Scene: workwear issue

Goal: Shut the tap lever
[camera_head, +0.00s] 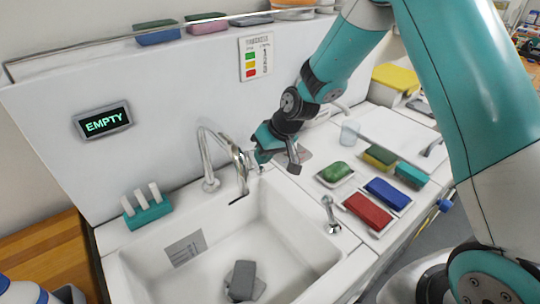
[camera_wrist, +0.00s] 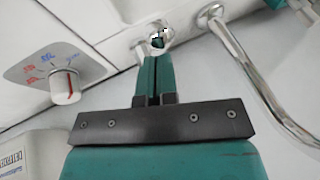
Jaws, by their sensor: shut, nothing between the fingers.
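My gripper (camera_head: 260,155) is shut and empty behind the sink's right rear corner. In the wrist view, its closed teal fingers (camera_wrist: 155,72) point at a small shiny metal fitting (camera_wrist: 160,38), which looks like the tap lever. The fingertips overlap it in the picture; I cannot tell whether they touch. In the head view, metal that looks like the same lever (camera_head: 249,164) shows beside the fingertips, partly hidden by them. The curved chrome tap spout (camera_head: 205,150) stands to its left over the sink; a chrome pipe also shows in the wrist view (camera_wrist: 245,75).
The white sink (camera_head: 135,268) holds a grey block (camera_head: 243,280). A white knob (camera_wrist: 65,85) on a dial plate is left of my fingers. Green (camera_head: 335,171), red (camera_head: 367,211) and blue (camera_head: 388,194) blocks lie right of the sink.

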